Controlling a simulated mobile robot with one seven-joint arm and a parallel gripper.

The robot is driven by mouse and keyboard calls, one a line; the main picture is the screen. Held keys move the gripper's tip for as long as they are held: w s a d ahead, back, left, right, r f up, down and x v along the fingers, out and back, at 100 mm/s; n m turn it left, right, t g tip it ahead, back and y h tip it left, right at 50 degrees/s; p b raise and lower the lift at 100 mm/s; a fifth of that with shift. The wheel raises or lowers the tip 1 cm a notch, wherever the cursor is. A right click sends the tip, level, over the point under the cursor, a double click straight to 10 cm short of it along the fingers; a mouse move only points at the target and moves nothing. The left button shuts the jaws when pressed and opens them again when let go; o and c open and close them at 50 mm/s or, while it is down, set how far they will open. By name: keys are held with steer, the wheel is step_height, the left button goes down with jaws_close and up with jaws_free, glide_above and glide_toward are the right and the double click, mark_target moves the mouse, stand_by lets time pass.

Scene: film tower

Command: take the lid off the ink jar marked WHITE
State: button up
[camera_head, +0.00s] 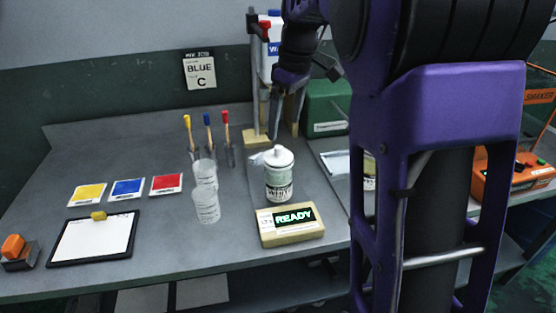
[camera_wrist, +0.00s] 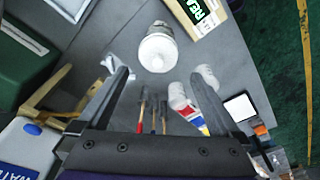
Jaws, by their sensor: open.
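The ink jar marked WHITE (camera_head: 279,188) stands upright on the grey bench, with its rounded white lid (camera_head: 279,158) on top. In the wrist view the lid (camera_wrist: 158,52) faces the camera, and part of the jar (camera_wrist: 158,28) shows beyond it. My gripper (camera_wrist: 161,76) is open and empty, its two dark fingers spread wide apart. The lid lies just beyond the fingertips in that view, roughly centred between them, and nothing shows touching it. In the head view my wrist is above and behind the jar, and my arm covers much of the right side.
A READY display box (camera_head: 290,224) stands close in front of the jar. Clear cups (camera_head: 206,205) stand to its left, with brushes (camera_head: 208,135) behind them. A wooden stand (camera_head: 257,138) with a bottle is behind the jar. A green case (camera_head: 325,108) stands at the back right.

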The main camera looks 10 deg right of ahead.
mark_target(278, 146)
steer(key=f, duration=0.2)
steer(key=w+f+b, duration=0.1)
steer(key=f, duration=0.2)
steer(key=a+f, duration=0.1)
steer(key=f, duration=0.2)
steer(key=shift+w+a+f, duration=0.1)
steer(key=shift+w, duration=0.2)
steer(key=c, duration=1.1)
